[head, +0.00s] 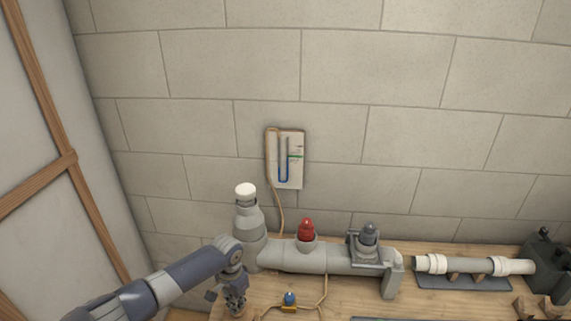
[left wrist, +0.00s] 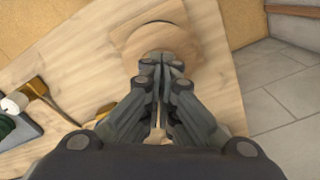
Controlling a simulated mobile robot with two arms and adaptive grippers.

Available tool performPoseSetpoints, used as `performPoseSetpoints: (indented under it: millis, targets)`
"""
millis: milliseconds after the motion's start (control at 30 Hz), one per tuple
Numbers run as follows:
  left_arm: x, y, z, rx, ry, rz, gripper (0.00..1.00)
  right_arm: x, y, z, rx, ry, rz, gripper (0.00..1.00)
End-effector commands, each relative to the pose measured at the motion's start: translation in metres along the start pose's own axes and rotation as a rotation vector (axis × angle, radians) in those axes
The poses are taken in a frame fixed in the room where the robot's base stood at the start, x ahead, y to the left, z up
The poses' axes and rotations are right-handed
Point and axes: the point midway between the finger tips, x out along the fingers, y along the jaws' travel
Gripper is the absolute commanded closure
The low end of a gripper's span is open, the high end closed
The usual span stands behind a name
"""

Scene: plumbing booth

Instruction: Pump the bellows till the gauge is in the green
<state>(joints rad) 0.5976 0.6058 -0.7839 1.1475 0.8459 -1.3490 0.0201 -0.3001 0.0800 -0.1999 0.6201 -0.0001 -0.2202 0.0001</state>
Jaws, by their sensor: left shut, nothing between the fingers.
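The gauge (head: 285,160) is a pale panel on the wall with a U-shaped tube, blue liquid and a small green mark. The liquid's exact level against the green is too small to read. A round wooden disc, seemingly the bellows top (left wrist: 137,42), shows at the top of the left wrist view. It is mostly hidden by my gripper in the head view. My left gripper (left wrist: 162,62) is shut and empty, its fingertips over the disc; I cannot tell whether they touch. It also shows at the bench's left end in the head view (head: 236,304). My right gripper is out of view.
A grey pipe (head: 325,260) with a red plug (head: 306,230) and a grey fitting (head: 368,236) lies behind my gripper.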

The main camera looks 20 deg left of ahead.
Motion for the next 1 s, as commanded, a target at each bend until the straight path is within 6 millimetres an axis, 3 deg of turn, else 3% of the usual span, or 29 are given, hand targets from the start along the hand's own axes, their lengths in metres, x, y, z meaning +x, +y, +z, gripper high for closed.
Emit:
performPoseSetpoints:
  millis: [367,600,1000]
  targets:
    - [-0.022,0.001,0.002,0.000,-0.005,0.002,1.00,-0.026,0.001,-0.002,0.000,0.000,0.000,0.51]
    - [-0.035,0.001,0.001,0.001,-0.002,0.001,1.00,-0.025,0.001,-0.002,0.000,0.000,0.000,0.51]
    - [-0.036,0.000,0.001,0.000,-0.001,0.000,1.00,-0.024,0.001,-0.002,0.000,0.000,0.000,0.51]
